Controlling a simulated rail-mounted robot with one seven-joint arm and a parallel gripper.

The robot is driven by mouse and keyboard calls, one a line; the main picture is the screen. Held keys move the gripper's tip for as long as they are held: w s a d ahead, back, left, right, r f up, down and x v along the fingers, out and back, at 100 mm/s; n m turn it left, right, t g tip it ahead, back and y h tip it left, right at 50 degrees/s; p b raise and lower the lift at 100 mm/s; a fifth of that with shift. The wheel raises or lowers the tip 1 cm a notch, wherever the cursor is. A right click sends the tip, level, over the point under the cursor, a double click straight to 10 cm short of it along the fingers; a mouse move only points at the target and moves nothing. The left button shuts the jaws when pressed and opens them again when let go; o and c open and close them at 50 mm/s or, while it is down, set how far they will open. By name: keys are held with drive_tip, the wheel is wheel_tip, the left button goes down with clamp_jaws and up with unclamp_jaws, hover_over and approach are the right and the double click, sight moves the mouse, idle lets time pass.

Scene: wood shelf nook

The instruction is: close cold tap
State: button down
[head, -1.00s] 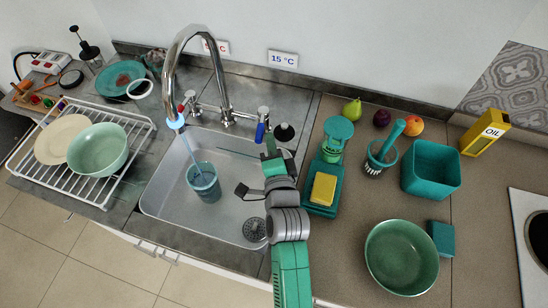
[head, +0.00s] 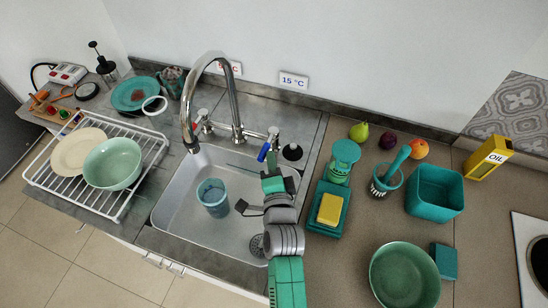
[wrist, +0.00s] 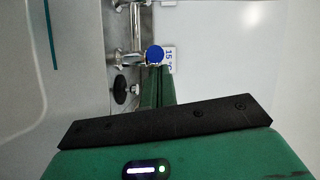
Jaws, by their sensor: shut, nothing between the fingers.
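The cold tap's blue lever (head: 263,152) sits right of the faucet (head: 234,105) and slants down and left from its chrome valve. In the wrist view the blue lever end (wrist: 155,53) shows just beyond my fingers. My gripper (head: 272,163) is close by the lever, over the sink's right rear edge. In the wrist view my gripper (wrist: 157,72) is shut and empty. I cannot tell whether it touches the lever. No water stream shows at the spout (head: 192,146). A teal cup (head: 213,198) stands in the sink below it.
The 15 °C sign (head: 293,81) is on the wall behind the cold tap. A black stopper (head: 292,152) is right of the tap. The soap stand (head: 332,210) with a yellow sponge is right of my arm. A dish rack (head: 65,182) stands left.

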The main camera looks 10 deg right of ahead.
drive_tip(key=shift+s+a+r+p, duration=0.15)
drive_tip(key=shift+a+p, duration=0.1)
drive_tip(key=shift+p, duration=0.15)
drive_tip(key=s+a+p, duration=0.2)
drive_tip(key=s+p, duration=0.5)
drive_tip(key=s, duration=0.2)
drive_tip(key=shift+a, duration=0.3)
drive_tip(key=shift+s+r, duration=0.1)
idle(0.5)
